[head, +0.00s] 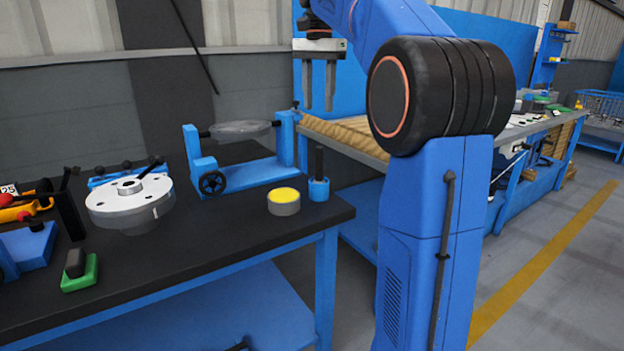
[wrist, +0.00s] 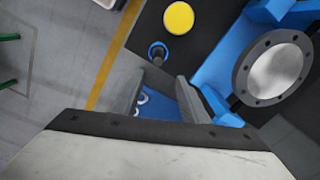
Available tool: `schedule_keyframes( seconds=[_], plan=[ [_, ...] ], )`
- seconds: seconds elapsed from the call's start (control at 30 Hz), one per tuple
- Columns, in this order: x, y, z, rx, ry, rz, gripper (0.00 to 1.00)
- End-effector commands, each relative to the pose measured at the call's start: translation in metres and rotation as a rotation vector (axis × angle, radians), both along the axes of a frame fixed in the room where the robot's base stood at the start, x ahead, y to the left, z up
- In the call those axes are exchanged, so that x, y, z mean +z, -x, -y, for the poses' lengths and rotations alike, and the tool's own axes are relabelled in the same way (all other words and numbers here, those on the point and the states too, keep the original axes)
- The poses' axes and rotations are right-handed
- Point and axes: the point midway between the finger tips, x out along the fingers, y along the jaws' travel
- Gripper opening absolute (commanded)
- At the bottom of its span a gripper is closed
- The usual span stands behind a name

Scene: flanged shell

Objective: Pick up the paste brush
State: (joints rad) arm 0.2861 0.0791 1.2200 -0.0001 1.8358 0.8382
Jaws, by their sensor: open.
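The paste brush looks to be the upright black handle (head: 319,162) standing in a small blue holder (head: 319,190) near the right corner of the black table. In the wrist view its dark round top (wrist: 157,49) shows just beyond my fingertips, roughly between them. My gripper (head: 319,107) is open and empty, pointing down, well above the brush in the head view. Its two grey fingers also show in the wrist view (wrist: 160,88). A grey tin with a yellow top (head: 284,201) stands just left of the brush; it also shows in the wrist view (wrist: 178,18).
A blue stand with a grey disc (head: 241,129) is behind the tin. A white round flanged part (head: 130,200) and a green block with a dark piece (head: 79,272) are farther left. A wooden-topped bench (head: 345,135) stands behind. The black table's (head: 215,250) front middle is bare.

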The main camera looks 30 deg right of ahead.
Motion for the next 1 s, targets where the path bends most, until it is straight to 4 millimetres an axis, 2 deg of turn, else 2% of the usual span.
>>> schedule_keyframes(
  seconds=[0.17,0.73,1.0],
  plan=[
    [-0.004,-0.004,0.004,-0.022,-0.003,-0.009,0.41],
    [-0.099,-0.003,0.004,-0.02,-0.003,-0.008,0.41],
    [-0.12,-0.003,0.004,-0.02,-0.002,-0.008,0.41]
  ],
)
